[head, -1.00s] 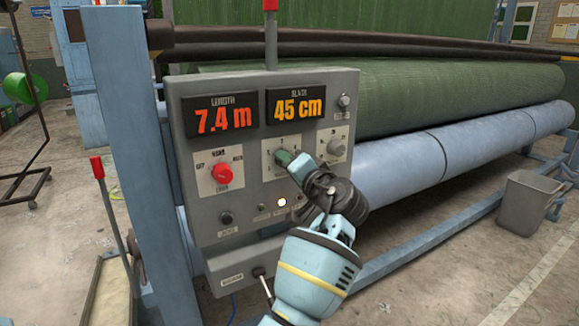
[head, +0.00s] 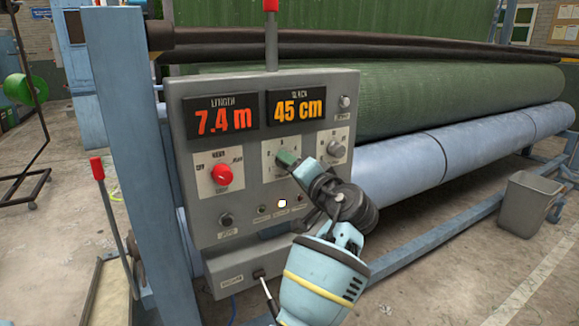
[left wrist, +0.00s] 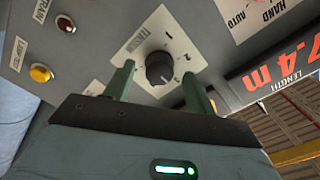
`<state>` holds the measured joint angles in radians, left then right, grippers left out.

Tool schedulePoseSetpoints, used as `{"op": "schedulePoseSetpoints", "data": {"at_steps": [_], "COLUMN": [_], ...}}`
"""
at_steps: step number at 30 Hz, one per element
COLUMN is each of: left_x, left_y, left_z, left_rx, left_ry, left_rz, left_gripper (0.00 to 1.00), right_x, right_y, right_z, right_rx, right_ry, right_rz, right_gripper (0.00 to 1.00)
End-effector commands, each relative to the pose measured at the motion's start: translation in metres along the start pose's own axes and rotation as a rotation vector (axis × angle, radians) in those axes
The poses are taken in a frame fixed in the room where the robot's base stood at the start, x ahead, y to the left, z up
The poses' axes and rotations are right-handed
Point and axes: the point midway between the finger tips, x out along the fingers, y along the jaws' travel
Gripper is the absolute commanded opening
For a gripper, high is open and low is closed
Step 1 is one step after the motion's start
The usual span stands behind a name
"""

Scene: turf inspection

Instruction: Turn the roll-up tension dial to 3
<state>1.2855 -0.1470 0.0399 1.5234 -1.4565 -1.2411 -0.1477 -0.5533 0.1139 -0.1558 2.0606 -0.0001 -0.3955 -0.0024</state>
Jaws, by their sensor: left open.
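The tension dial (left wrist: 159,67) is a dark round knob on a white plate (left wrist: 146,50) of the grey control panel (head: 327,86). In the left wrist view, my open left gripper (left wrist: 160,88) has one green finger on each side of the knob, with gaps visible. Few digits show beside the knob, and I cannot tell which one it points at. In the head view my left gripper (head: 286,161) is at the panel's middle plate and hides the dial. My right gripper is not in view.
A red selector knob (head: 222,174) sits left of the dial and a grey knob (head: 337,149) right of it. Displays above read 7.4 m and 45 cm. A lit indicator (head: 282,203) is below. A grey bin (head: 528,205) stands right; a red-tipped lever (head: 97,168) stands left.

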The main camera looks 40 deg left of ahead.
Motion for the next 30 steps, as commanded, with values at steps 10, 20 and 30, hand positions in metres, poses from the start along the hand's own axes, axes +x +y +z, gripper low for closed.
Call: {"op": "schedulePoseSetpoints", "data": {"at_steps": [10, 20, 30], "left_x": [-0.05, -0.058, -0.057], "left_y": [0.001, -0.001, -0.001], "left_z": [0.001, 0.0, 0.0], "left_rx": [0.0, 0.0, 0.0], "left_ry": [0.0, -0.001, -0.001], "left_rz": [0.001, -0.001, -0.001], "left_gripper": [0.55, 0.55, 0.55], "right_x": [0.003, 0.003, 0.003], "right_y": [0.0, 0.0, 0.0], "right_z": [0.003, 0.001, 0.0], "right_rx": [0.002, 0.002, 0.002], "right_ry": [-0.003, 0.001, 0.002], "right_rz": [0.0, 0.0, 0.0], "right_gripper": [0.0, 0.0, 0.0]}}
